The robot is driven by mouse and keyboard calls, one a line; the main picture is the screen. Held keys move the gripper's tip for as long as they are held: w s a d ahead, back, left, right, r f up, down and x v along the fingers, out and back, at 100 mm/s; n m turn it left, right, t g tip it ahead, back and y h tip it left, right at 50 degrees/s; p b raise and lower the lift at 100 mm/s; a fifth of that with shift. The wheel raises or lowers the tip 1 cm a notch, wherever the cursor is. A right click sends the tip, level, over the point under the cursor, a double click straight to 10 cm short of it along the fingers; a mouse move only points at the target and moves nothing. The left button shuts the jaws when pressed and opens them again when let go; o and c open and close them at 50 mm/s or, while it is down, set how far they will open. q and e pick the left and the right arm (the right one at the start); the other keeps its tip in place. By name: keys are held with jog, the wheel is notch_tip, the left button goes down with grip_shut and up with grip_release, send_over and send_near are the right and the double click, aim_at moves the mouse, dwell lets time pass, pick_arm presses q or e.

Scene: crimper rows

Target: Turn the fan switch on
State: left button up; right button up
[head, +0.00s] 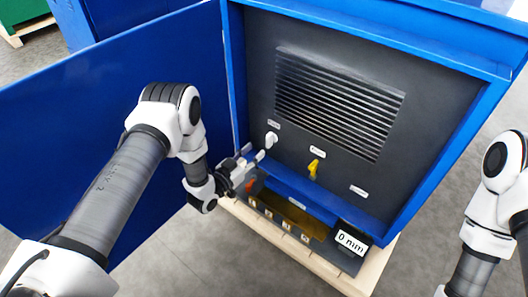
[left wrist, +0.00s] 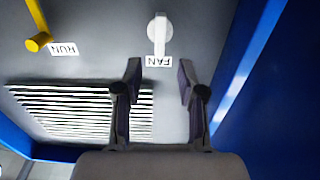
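The fan switch (head: 271,139) is a small white lever on the dark back panel of the blue cabinet, below a small label. In the left wrist view the white switch (left wrist: 159,36) is at the top centre, beside an upside-down label reading FAN (left wrist: 159,61). My left gripper (head: 254,154) is close to the switch, just below and left of it in the head view. Its fingers (left wrist: 159,76) are apart with nothing between them, in line with the switch; contact does not show. My right arm is at the right edge; its gripper is out of view.
A yellow switch (head: 313,168) with a RUN label (left wrist: 63,48) is right of the fan switch. A louvred vent (head: 338,100) is above. Below are a tray with brass-coloured plate (head: 292,218) and a 0 mm display (head: 352,243). The open blue door (head: 70,110) stands left.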

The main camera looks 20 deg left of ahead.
aim_at(267, 139)
pick_arm(q)
jog(key=b+x, duration=0.3)
jog(key=x, duration=0.4)
jog(key=shift+w, duration=0.15)
jog(key=shift+r, duration=0.1)
grip_shut()
